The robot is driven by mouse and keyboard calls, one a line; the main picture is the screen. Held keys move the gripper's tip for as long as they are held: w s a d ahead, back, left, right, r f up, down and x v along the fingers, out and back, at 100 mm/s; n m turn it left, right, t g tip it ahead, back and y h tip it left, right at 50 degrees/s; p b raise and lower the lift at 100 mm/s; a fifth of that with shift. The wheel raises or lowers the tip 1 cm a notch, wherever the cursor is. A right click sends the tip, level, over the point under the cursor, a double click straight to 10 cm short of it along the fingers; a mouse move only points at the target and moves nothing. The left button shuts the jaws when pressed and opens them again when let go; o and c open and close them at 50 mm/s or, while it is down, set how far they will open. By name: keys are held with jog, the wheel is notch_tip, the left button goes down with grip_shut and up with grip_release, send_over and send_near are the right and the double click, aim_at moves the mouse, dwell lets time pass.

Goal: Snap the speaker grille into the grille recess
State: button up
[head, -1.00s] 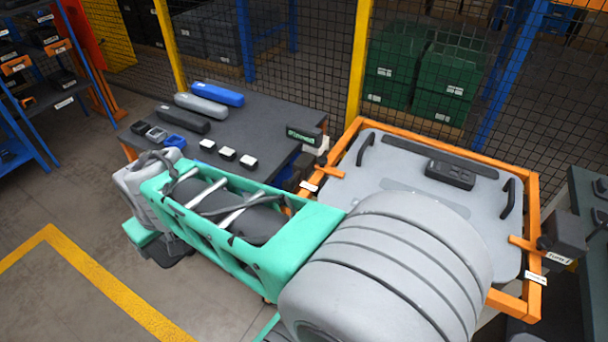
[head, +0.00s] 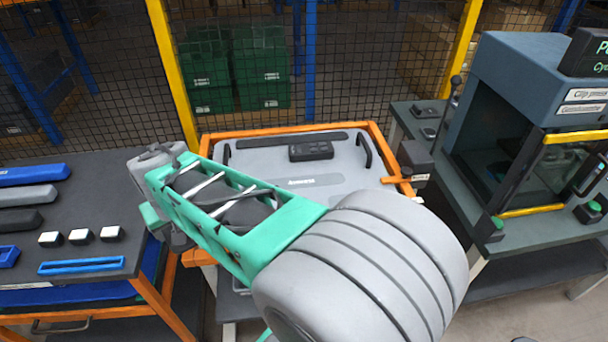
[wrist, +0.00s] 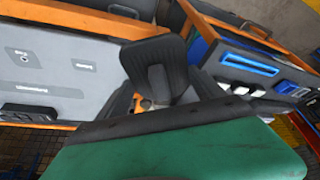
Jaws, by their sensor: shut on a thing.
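My gripper (wrist: 160,100) is shut on a dark, ribbed, plate-like piece (wrist: 155,68), which appears to be the speaker grille. The piece stands out beyond the fingers in the wrist view. In the head view my gripper (head: 160,158) is at the far left end of my arm, between the table and the door panel, and the held piece is hidden there. The pale grey door panel (head: 260,165) lies in an orange frame; it also shows at the left of the wrist view (wrist: 60,70). My arm covers its lower part, and I cannot make out the grille recess.
A dark table (head: 100,200) at left holds long blue, grey and black bars, white-topped blocks and a blue frame (head: 80,265). A black switch module (head: 311,150) sits on the panel. A press machine (head: 500,120) stands at right. Mesh fencing runs behind.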

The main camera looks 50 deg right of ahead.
jog(key=s+d+m+g+h, duration=0.1)
jog(key=s+d+m, duration=0.25)
jog(key=d, duration=0.45)
jog(key=s+d+m+g+h, duration=0.1)
jog(key=s+d+m+g, duration=0.1)
jog(key=d+m, duration=0.45)
jog(key=s+d+m+g+h, duration=0.1)
jog(key=s+d+m, duration=0.15)
jog(key=d, duration=0.75)
jog(key=s+d+f+m+g+y+b, duration=0.15)
jog(key=s+d+m+g, duration=0.25)
jog(key=s+d+m, duration=0.85)
jog(key=shift+n+h, duration=0.25)
jog(key=shift+n, duration=0.35)
jog(key=f+b, duration=0.1)
jog(key=f, duration=0.1)
jog(key=s+f+b, duration=0.1)
jog(key=f+b, duration=0.1)
jog(key=s+f+b, duration=0.1)
jog(key=f, duration=0.1)
jog(key=shift+r, duration=0.1)
jog(key=shift+f+b, duration=0.9)
jog(key=shift+b, duration=0.15)
